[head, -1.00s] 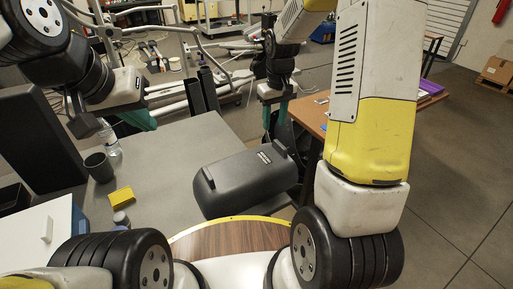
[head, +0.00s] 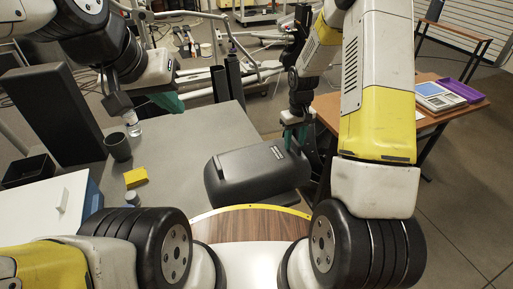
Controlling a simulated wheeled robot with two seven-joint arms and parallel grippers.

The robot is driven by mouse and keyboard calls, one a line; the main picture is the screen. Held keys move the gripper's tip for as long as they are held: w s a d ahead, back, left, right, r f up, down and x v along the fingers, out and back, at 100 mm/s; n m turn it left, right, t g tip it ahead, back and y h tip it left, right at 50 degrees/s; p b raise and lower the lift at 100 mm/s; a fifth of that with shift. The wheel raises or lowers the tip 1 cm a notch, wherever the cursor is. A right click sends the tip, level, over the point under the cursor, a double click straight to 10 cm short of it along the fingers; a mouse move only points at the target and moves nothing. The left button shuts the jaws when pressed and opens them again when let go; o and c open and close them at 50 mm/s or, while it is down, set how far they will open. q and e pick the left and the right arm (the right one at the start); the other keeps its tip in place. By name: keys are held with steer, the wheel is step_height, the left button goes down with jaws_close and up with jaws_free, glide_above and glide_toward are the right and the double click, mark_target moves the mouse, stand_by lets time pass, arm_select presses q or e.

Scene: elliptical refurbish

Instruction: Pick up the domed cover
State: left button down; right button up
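The domed cover (head: 250,178) is a dark grey, rounded box-like shell with a small label near its far edge. It lies at the right edge of the grey table in the head view.
On the grey table (head: 185,150) stand a bottle (head: 133,124), a dark cup (head: 118,147), a yellow sponge-like block (head: 136,177) and a small grey jar (head: 132,197). A wooden table (head: 400,125) stands to the right. Exercise-machine frames fill the background.

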jaws_close()
stand_by(1.4)
